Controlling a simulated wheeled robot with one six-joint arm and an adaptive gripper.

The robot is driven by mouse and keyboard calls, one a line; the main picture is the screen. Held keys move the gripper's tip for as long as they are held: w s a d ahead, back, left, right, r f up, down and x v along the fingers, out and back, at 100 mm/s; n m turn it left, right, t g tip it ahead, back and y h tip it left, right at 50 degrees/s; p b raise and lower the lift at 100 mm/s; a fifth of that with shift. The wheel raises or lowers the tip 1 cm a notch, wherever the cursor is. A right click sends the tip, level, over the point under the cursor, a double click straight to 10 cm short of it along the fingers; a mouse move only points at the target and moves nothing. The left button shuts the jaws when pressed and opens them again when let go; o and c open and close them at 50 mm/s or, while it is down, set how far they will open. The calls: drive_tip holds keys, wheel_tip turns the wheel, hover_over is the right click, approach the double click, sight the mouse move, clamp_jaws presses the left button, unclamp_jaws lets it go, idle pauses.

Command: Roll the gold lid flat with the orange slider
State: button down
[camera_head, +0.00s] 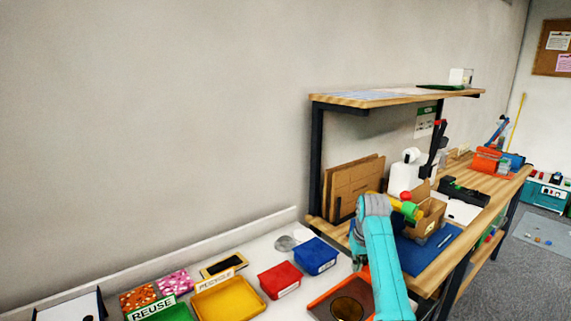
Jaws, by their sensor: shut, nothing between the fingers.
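The gold lid (348,309) shows as a dark gold round disc at the bottom edge, partly cut off by the frame and close to my arm. It lies within an orange-edged piece (329,292) with a grey inner surface on the white table. I cannot tell whether this orange edge belongs to the slider; no separate orange slider can be made out. My teal arm rises at the lower right and covers the right side of this piece. My gripper cannot be made out.
A blue bin (316,257), a red bin (280,280) and a yellow tray (229,300) stand left of the lid. A wooden workbench (436,272) with a shelf (396,97), a blue mat (425,258) and a cardboard box (428,219) stands behind my arm.

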wheel_tip(320, 180, up, 7)
idle(0.7)
